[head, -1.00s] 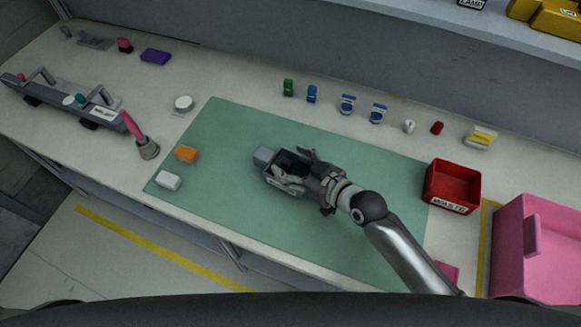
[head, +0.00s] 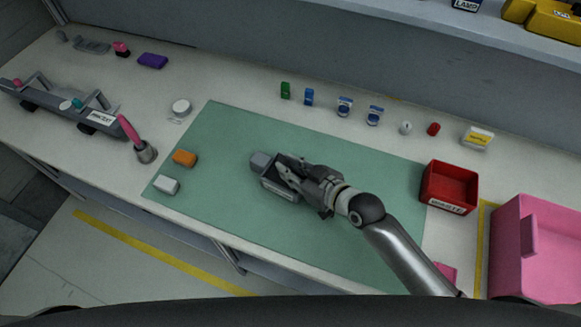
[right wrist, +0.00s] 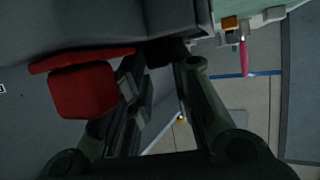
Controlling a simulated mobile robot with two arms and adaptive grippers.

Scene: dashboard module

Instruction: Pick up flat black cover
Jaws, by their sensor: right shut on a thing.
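A dark grey module (head: 282,192) with a lighter grey end (head: 260,161) is at the middle of the green mat. My right gripper (head: 280,173) is over its top, and its fingers hide much of it. In the right wrist view the fingers (right wrist: 166,62) close toward a small black piece (right wrist: 164,50) against a large grey body. This fits the flat black cover, but its outline is mostly hidden. I cannot tell whether it is clear of the module. A red block (right wrist: 83,92) shows beside the fingers. My left gripper is not in view.
The green mat (head: 225,215) is mostly clear. An orange block (head: 184,158) and a white block (head: 166,184) lie at its left. A red waste bin (head: 447,188) and a pink box (head: 540,250) stand right. Several small parts line the back.

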